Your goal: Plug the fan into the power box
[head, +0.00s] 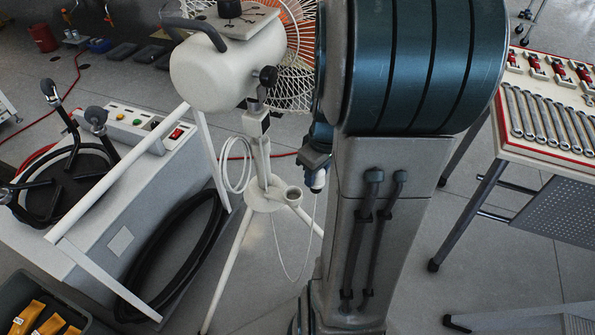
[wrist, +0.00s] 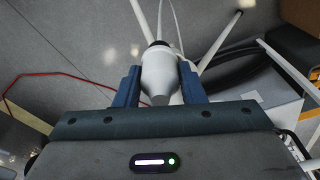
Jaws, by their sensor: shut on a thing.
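The white fan (head: 222,72) stands on a tripod with thin white legs, left of my arm in the head view. Its plug (wrist: 158,76) is a white tapered body with a dark end, held between the blue fingers of my gripper (wrist: 158,68). In the head view my gripper (head: 316,160) is partly hidden by my arm, and the plug (head: 317,182) points down below it. A thin white cord hangs from there toward the tripod. The power box (head: 122,242) is a pale cabinet at left with buttons and a red switch on top, apart from the plug. I cannot make out its socket.
The tripod (head: 263,196) with a coiled white cord stands between my gripper and the power box. Black cables hang on the box's frame. A tool table (head: 520,150) with wrenches is at right. A dark crate (head: 75,310) is at lower left.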

